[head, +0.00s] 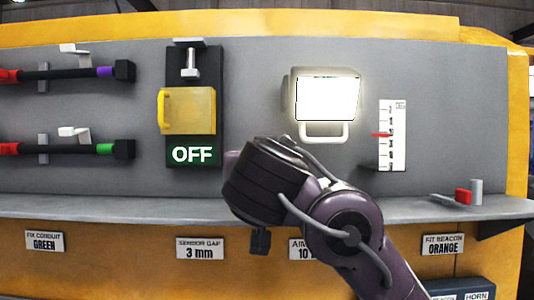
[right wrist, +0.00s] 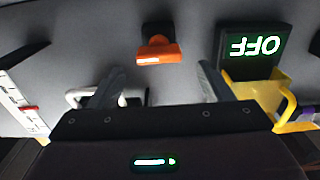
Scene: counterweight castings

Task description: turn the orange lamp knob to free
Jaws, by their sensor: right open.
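The orange knob (right wrist: 158,50) sits on a dark base on the grey panel in the right wrist view, which is upside down. In the head view my right arm hides it. My right gripper (right wrist: 160,72) is open and empty, its two fingers apart on either side of the knob's line. The knob lies beyond the fingertips, with no contact visible. In the head view the fingers are hidden behind my wrist. The lit white lamp (head: 328,98) with a white handle is above my right wrist. My left gripper is not in view.
A yellow cover (head: 187,110) with a green OFF sign (head: 193,155) is left of the lamp. A scale with a red pointer (head: 392,135) is on the right. Conduits with clips (head: 75,73) are at far left. A grey ledge (head: 120,207) runs below, holding a red piece (head: 463,196).

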